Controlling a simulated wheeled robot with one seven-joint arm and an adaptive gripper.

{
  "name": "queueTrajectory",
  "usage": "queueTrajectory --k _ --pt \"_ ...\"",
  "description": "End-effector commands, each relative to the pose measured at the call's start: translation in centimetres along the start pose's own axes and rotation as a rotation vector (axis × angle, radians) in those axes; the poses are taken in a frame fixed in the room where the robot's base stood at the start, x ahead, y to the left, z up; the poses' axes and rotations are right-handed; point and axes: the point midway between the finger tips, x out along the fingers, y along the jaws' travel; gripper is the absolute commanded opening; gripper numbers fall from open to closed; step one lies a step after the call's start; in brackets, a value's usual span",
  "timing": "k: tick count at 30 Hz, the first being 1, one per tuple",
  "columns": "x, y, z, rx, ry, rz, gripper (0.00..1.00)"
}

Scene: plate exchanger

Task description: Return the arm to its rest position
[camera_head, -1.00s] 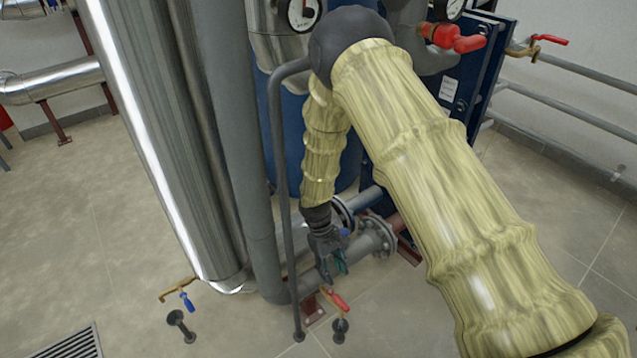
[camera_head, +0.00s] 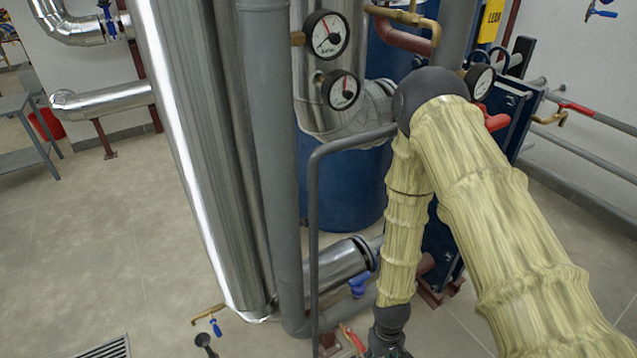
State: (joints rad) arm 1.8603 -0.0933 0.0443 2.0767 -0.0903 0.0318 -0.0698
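My arm wears a pale yellow fabric sleeve (camera_head: 515,220). It comes from the lower right up to a dark elbow joint (camera_head: 430,92), then the forearm (camera_head: 404,235) hangs down. My gripper (camera_head: 390,352) is at the bottom edge of the picture, pointing down. Only its dark upper part shows; the fingers are cut off by the frame. I cannot see whether it holds anything.
A thin grey pipe (camera_head: 313,230) stands just left of my forearm. Behind are a blue tank (camera_head: 345,185), pressure gauges (camera_head: 326,35) and a red-handled valve (camera_head: 352,338). A large silver pipe (camera_head: 195,150) rises at left.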

Motion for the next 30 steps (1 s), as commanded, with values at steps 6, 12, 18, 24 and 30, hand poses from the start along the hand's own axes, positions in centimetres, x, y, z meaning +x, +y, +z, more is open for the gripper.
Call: queueTrajectory --k 6,12,18,24,30 --pt "-2.8 0.1 6.5 0.096 0.056 -0.013 0.4" --pt "-5.6 0.3 12.0 0.184 0.11 -0.01 0.4" --pt "-8.6 0.5 16.6 0.259 0.157 0.002 0.4" --pt "-10.1 0.6 18.9 0.296 0.182 0.011 0.4" --pt "-10.2 0.7 19.1 0.302 0.189 0.014 0.4"
